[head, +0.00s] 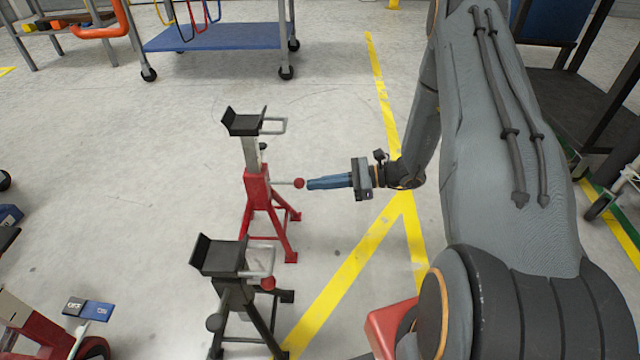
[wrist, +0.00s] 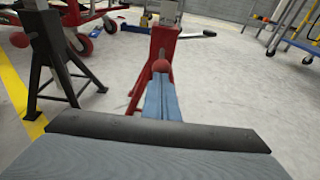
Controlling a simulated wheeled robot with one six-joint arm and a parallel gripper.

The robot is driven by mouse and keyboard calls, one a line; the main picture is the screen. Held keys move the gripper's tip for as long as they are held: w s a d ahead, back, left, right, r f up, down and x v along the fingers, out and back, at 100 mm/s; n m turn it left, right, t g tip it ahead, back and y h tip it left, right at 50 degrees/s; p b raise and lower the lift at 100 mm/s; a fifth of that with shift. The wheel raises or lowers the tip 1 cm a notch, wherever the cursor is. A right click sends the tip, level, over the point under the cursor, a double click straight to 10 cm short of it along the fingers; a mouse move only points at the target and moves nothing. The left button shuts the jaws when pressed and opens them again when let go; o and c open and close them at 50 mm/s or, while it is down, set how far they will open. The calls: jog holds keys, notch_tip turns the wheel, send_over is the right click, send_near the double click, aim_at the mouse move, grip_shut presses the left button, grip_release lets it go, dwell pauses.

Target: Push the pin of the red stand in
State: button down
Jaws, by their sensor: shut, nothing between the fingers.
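The red stand (head: 257,190) stands on the floor left of my gripper in the head view, with a black V-shaped top.
A black stand (head: 235,295) with a red knob stands nearer, also left in the wrist view (wrist: 45,50). A blue cart (head: 215,37) is at the back. Floor around the red stand is mostly clear, with yellow lines (head: 345,270).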

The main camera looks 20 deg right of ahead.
jog(key=shift+a, duration=0.1)
jog(key=shift+r+p+x, duration=0.2)
jog(key=shift+x, duration=0.85)
jog(key=shift+r+p+x, duration=0.15)
jog(key=shift+r+x, duration=0.1)
jog(key=shift+x, duration=0.8)
jog(key=shift+d, duration=1.45)
jog(key=p, duration=0.3)
send_near(302, 183)
jog(key=shift+w+d+f, duration=0.25)
jog(key=shift+d+f, duration=0.45)
jog(key=shift+f, duration=0.1)
